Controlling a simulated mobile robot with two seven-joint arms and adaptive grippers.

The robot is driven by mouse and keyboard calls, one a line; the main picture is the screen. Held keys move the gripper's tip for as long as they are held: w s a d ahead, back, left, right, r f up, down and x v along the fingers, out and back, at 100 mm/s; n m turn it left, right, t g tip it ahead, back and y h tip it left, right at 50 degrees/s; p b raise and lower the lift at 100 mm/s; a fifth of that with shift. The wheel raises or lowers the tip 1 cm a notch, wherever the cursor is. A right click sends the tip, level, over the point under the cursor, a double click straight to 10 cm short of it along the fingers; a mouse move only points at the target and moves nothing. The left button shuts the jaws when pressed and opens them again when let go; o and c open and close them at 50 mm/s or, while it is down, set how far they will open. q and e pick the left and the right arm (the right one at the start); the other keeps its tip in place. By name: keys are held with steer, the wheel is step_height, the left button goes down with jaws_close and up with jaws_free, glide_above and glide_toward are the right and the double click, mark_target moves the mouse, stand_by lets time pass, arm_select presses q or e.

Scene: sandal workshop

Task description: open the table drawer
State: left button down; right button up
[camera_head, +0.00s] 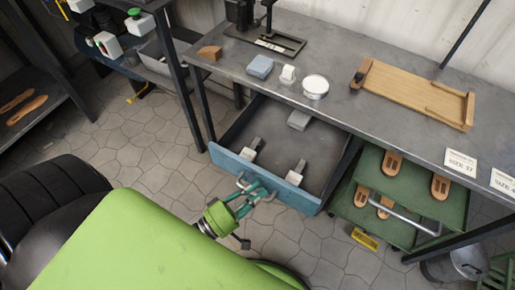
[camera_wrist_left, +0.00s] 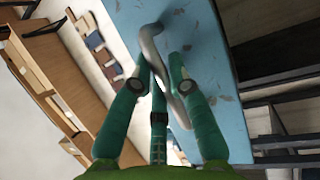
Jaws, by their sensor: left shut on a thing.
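The table drawer (camera_head: 226,158) with its blue front stands pulled out from under the grey workbench, and its inside shows. Several small grey and white blocks lie in it. My left gripper (camera_head: 262,190) is at the drawer front in the head view, with its green fingers shut on the metal handle (camera_head: 241,184). In the left wrist view the fingers of my left gripper (camera_wrist_left: 162,80) close around the curved handle (camera_wrist_left: 150,45), against the blue drawer front (camera_wrist_left: 205,50). My right gripper is not in view.
The workbench top (camera_head: 335,105) carries a wooden board (camera_head: 410,92), a white round tin (camera_head: 316,86) and a blue block (camera_head: 260,66). A green cart (camera_head: 405,205) with wooden soles stands right of the drawer. Paved floor (camera_head: 140,150) is clear at the left.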

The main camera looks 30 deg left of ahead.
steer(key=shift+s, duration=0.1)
arm_select(q)
steer(key=c, duration=1.2)
jaws_free()
steer(key=shift+o, duration=0.2)
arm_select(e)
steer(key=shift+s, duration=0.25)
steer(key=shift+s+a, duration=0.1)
arm_select(q)
steer(key=shift+s, duration=0.1)
steer(key=v, duration=1.2)
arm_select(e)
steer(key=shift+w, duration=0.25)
